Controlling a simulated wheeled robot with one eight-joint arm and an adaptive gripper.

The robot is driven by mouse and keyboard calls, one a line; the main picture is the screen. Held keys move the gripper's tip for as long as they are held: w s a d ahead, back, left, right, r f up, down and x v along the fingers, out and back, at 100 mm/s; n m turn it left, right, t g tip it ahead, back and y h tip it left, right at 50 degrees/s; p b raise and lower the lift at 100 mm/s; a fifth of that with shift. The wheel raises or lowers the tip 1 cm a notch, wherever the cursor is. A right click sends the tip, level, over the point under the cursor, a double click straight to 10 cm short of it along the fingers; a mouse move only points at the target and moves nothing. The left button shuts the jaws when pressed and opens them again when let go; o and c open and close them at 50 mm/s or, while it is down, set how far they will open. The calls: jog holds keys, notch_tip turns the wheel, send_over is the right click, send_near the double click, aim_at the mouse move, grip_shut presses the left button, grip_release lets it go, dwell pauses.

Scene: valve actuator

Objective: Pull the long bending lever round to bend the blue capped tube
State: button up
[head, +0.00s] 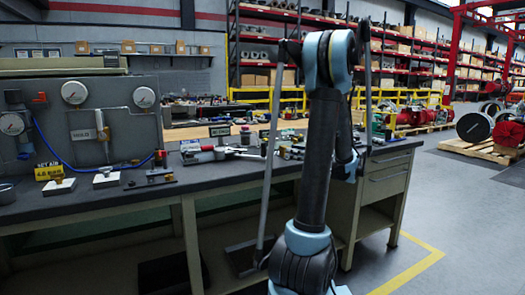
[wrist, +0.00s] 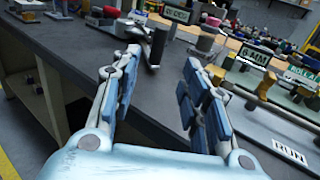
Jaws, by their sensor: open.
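My gripper (wrist: 162,62) is open in the wrist view, its two fingers apart with nothing between them. It is over the dark bench top. Beyond the left fingertip lies a silver tool with a dark upright handle (wrist: 157,44); I cannot tell whether this is the bending lever. In the head view a red and silver hand tool (head: 215,152) lies on the bench left of my arm, which may be the bender. I cannot make out the blue capped tube for certain. In the head view my gripper is not clearly seen behind my arm.
The bench (head: 95,198) runs across the head view, with a gauge panel (head: 95,120) at the left. In the wrist view, fittings and a 6 MM sign (wrist: 257,54) stand close to the right of my gripper.

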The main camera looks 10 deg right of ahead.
aim_at(263, 157)
jog(key=x, duration=1.5)
jog(key=shift+w+a, duration=0.2)
jog(key=shift+a, duration=0.15)
